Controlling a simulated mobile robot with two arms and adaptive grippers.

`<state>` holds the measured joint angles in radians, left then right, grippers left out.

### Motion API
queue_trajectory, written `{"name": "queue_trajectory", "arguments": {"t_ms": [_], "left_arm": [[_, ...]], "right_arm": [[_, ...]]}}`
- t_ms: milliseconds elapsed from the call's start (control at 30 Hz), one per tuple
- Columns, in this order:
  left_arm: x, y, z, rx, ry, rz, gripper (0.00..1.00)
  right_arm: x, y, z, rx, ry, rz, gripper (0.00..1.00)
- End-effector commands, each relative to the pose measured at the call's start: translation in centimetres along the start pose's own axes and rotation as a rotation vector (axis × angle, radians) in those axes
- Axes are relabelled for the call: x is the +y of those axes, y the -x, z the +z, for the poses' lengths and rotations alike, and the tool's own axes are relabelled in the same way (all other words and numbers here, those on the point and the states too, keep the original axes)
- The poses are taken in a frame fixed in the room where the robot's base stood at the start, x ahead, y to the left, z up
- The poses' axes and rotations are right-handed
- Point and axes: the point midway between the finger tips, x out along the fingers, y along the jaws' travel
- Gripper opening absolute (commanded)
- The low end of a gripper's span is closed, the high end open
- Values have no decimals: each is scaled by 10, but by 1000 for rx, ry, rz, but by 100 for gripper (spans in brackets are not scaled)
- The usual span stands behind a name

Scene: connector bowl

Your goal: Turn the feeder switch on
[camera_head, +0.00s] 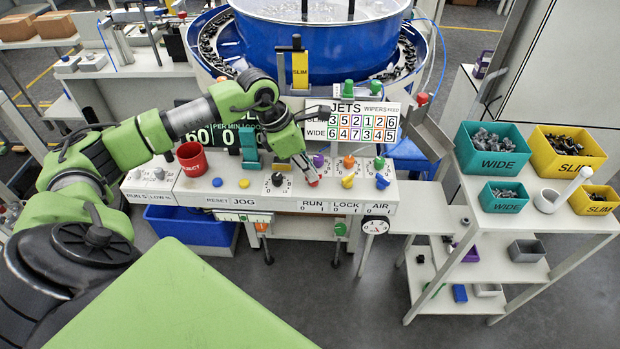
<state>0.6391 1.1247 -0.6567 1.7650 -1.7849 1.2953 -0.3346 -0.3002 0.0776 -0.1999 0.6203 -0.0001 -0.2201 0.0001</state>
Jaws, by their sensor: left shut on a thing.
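The white control panel (240,197) stands in front of a blue bowl feeder (320,45). Its front edge carries the labels RUN, LOCK and AIR, each with 0 and I. My left gripper (310,177) reaches down onto the panel above the RUN label. It is shut on a small red knob (314,183), which the fingers mostly hide. I cannot tell which way this knob points. No label reading feeder is legible to me. My right gripper is not in view.
Beside the gripper are a black knob (277,179), a purple knob (318,160), an orange knob (348,161), a yellow knob (348,181) and a blue knob (382,181). Labelled bins fill the right shelf.

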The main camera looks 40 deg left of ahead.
Motion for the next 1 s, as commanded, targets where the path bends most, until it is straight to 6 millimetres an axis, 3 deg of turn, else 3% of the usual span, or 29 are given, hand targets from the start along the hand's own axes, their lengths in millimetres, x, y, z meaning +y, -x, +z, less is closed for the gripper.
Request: {"name": "queue_trajectory", "arguments": {"t_ms": [33, 300, 1000], "left_arm": [[2, -4, 0, -3, -40, -15, 0], [4, -3, 1, -3, -277, -113, 0], [9, -2, 5, -1, -832, -341, 0]], "right_arm": [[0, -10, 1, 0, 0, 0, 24], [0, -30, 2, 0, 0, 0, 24], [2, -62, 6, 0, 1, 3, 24]]}}
